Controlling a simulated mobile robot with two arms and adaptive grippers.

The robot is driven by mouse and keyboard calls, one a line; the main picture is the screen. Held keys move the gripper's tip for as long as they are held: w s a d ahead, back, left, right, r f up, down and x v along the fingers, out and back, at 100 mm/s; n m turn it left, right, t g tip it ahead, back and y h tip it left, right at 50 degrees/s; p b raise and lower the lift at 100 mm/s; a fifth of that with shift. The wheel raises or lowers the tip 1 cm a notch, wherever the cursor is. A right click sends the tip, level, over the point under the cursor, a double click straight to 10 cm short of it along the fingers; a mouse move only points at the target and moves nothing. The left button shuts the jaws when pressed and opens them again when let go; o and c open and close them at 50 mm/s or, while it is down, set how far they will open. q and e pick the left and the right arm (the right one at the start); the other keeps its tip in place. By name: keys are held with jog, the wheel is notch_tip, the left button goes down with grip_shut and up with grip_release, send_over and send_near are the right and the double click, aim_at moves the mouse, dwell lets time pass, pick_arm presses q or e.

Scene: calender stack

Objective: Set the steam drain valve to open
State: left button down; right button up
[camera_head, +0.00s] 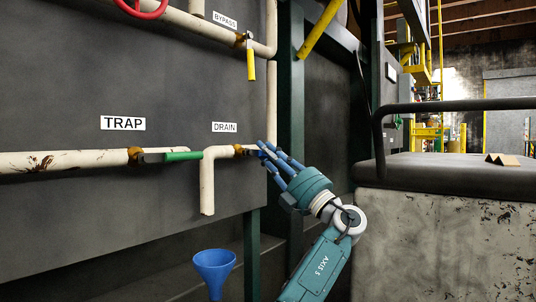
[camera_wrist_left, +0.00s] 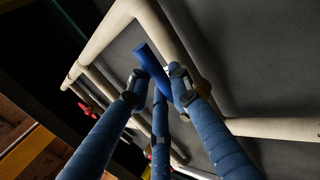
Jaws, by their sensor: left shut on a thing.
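The drain valve (camera_head: 239,150) sits on a cream pipe just below the DRAIN label (camera_head: 224,127). Its handle points right, roughly along the pipe line, and is mostly hidden behind my fingers in the head view. In the left wrist view the blue handle (camera_wrist_left: 149,61) shows between the fingertips. My left gripper (camera_head: 266,150) has its blue fingers closed around this handle; it also shows in the left wrist view (camera_wrist_left: 158,82). My right gripper is not in view.
The trap valve with a green handle (camera_head: 182,156) is to the left. The bypass valve's yellow handle (camera_head: 251,70) hangs down above. A blue funnel (camera_head: 213,265) stands below the drain pipe's down-turned end. A green post (camera_head: 291,85) and a worn concrete block (camera_head: 440,240) are at right.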

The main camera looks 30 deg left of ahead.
pick_arm(q)
jog(key=c, duration=1.6)
grip_release()
jog(key=v, duration=1.2)
jog(key=shift+f, duration=0.15)
